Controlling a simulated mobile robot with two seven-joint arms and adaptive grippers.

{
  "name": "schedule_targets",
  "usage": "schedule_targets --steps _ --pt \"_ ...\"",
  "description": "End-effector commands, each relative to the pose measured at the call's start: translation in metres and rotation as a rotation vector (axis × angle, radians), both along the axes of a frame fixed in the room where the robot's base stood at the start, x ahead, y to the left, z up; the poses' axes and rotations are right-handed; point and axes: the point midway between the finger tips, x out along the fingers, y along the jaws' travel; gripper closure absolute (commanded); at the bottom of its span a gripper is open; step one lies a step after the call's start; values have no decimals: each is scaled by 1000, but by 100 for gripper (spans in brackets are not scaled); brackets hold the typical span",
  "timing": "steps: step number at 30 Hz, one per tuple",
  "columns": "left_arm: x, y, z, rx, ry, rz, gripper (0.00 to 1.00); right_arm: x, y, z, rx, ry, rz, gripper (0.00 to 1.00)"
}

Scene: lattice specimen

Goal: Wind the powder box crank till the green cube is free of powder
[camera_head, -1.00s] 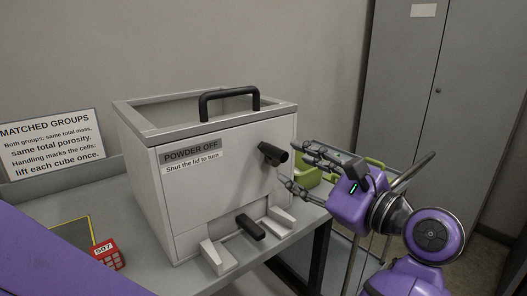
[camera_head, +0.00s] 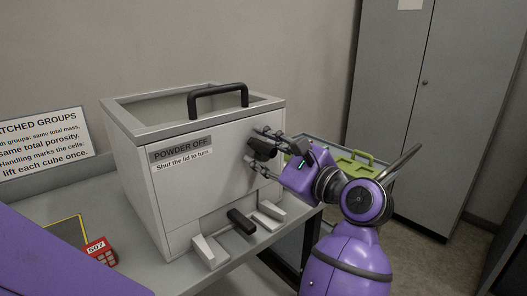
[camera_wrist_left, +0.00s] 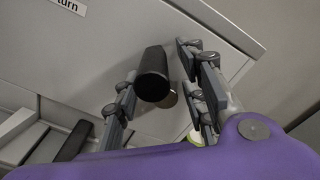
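The grey powder box (camera_head: 205,175) stands on the bench, labelled "POWDER OFF" and "Shut the lid to turn". Its framed lid (camera_head: 140,130), with a black handle (camera_head: 217,90), looks shut. The black crank knob (camera_head: 261,149) sticks out of the upper right front. My left gripper (camera_head: 268,146) is at the crank, its fingers on either side of the knob. In the left wrist view, the knob (camera_wrist_left: 152,76) stands between the spread fingers, with a gap on the right; contact on the left is unclear. The green cube cannot be seen. My right gripper is out of view.
A second black handle (camera_head: 242,221) sits low on the box front between light grey blocks. A red "507" device (camera_head: 100,250) and a sign (camera_head: 42,143) are at left. A green container (camera_head: 352,168) is behind my gripper; a grey cabinet (camera_head: 400,120) stands at right.

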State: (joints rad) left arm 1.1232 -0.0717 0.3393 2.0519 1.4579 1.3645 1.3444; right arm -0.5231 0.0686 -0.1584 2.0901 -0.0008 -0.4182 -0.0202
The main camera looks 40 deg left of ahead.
Motion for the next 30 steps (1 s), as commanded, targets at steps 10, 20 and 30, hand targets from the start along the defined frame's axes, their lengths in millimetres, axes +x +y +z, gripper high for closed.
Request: schedule_targets --steps 10,20,30 --pt "-1 0 -1 -2 2 3 100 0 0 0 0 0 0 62" --pt "-1 0 -1 -3 60 7 100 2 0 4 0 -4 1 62" --pt "4 0 3 13 290 8 100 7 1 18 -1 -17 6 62"
